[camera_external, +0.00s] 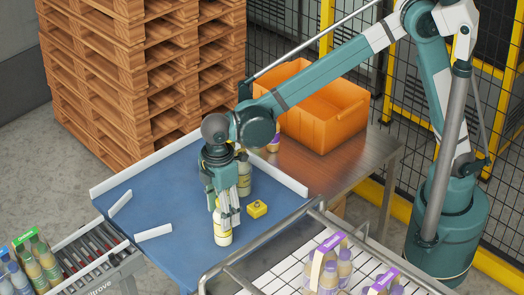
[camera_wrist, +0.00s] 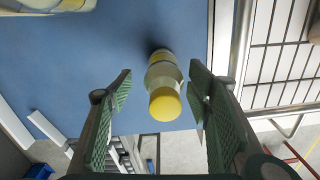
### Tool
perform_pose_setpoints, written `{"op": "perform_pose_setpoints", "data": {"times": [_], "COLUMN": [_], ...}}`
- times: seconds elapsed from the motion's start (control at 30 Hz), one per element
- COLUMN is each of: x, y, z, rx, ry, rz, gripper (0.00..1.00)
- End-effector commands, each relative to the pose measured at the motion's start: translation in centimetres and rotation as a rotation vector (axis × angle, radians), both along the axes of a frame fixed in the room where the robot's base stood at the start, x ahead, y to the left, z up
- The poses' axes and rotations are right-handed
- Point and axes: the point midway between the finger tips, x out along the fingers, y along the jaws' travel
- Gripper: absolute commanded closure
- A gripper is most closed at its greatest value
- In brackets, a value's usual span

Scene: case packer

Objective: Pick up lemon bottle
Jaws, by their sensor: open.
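The lemon bottle, pale with a yellow cap, stands on the blue table in the external view (camera_external: 222,233). Its upper part is partly hidden by my gripper (camera_external: 226,201), which points down over it. In the wrist view the bottle (camera_wrist: 164,88) appears between my two open fingers (camera_wrist: 160,78), with a visible gap on each side. The fingers do not appear to touch it.
A purple-capped bottle (camera_external: 273,143) stands near the orange bin (camera_external: 325,115). White guide rails (camera_external: 153,233) edge the blue table (camera_external: 165,195). A metal rail (camera_external: 265,250) and bottle packs (camera_external: 328,265) are at front right.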

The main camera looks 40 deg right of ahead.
Motion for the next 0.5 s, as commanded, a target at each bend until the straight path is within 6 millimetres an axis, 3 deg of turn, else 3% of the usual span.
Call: {"op": "perform_pose_setpoints", "data": {"times": [0.03, 0.33, 0.5], "x": [-0.7, -0.7, -0.8], "y": [0.2, 0.3, 0.3], "z": [0.0, -0.1, -1.2], "rx": [0.000, 0.000, 0.000], "ry": [0.000, 0.000, 0.000], "rz": [0.009, 0.009, 0.009], "gripper": [0.50, 0.50, 0.50]}}
